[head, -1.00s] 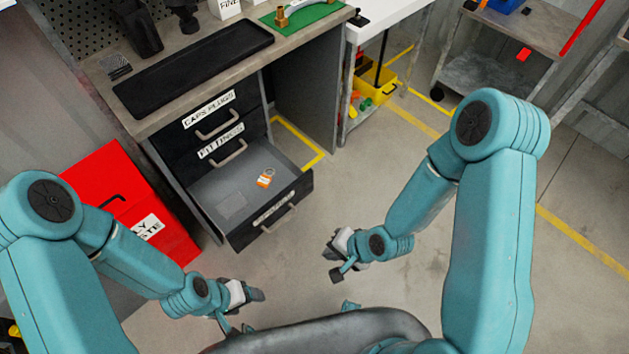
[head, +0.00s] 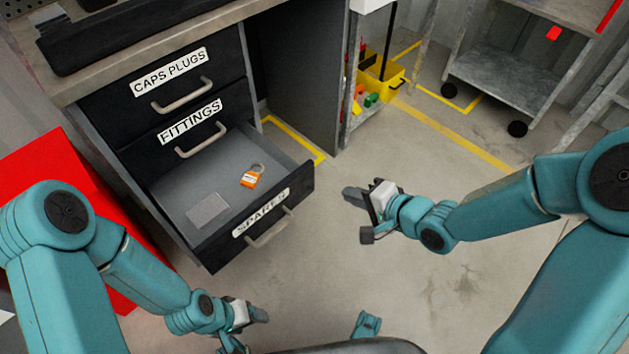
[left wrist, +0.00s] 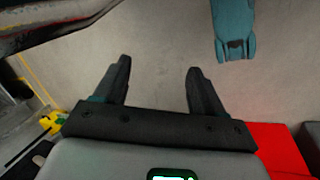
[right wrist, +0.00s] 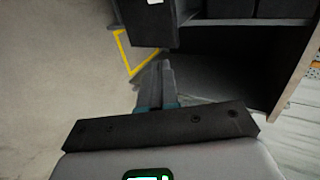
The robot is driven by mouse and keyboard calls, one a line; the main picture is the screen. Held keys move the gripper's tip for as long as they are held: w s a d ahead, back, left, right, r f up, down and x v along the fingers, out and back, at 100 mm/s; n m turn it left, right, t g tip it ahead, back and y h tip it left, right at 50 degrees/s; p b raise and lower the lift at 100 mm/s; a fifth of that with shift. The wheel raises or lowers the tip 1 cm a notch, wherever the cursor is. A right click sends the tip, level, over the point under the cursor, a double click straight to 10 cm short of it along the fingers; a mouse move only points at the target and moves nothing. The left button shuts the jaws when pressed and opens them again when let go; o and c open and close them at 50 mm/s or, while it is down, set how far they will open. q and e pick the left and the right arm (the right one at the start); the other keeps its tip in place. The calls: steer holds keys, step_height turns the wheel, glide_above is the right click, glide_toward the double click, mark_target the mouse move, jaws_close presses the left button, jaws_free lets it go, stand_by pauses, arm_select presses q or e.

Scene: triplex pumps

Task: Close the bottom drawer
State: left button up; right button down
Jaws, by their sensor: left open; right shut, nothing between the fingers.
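The bottom drawer, labelled SPARES, stands pulled out of the dark cabinet in the head view; its black front (head: 262,229) has a grey bar handle (head: 270,231). An orange padlock (head: 251,177) and a flat grey plate (head: 207,210) lie inside. My right gripper (head: 350,194) is shut and empty, right of the drawer front and apart from it. Its closed fingers also show in the right wrist view (right wrist: 167,78). My left gripper (head: 260,314) is below the drawer front in the picture, apart from it. Its fingers are spread and empty in the left wrist view (left wrist: 156,78).
Above, the FITTINGS drawer (head: 160,151) and CAPS PLUGS drawer (head: 134,97) are shut. A red bin (head: 55,170) stands left of the cabinet. A yellow tub (head: 378,72) and a grey cart (head: 497,85) stand farther back. The floor right of the drawer is clear.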

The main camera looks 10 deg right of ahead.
mark_target(304, 172)
steer(key=b+x, duration=0.1)
steer(key=x, duration=0.3)
steer(key=b+x, duration=0.2)
steer(key=x, duration=0.2)
steer(key=r+b+x, duration=0.1)
steer(key=b+x, duration=0.1)
steer(key=x, duration=0.2)
steer(key=shift+w+a, duration=0.5)
steer(key=shift+w, duration=0.1)
arm_select(q)
steer(key=f, duration=0.3)
steer(key=a+f, duration=0.1)
steer(key=f, duration=0.1)
steer(key=shift+w, duration=0.3)
arm_select(e)
steer(key=shift+w+r, duration=0.1)
arm_select(q)
steer(key=shift+a+r, duration=0.1)
arm_select(e)
steer(key=shift+w+a, duration=0.1)
steer(key=shift+a, duration=0.05)
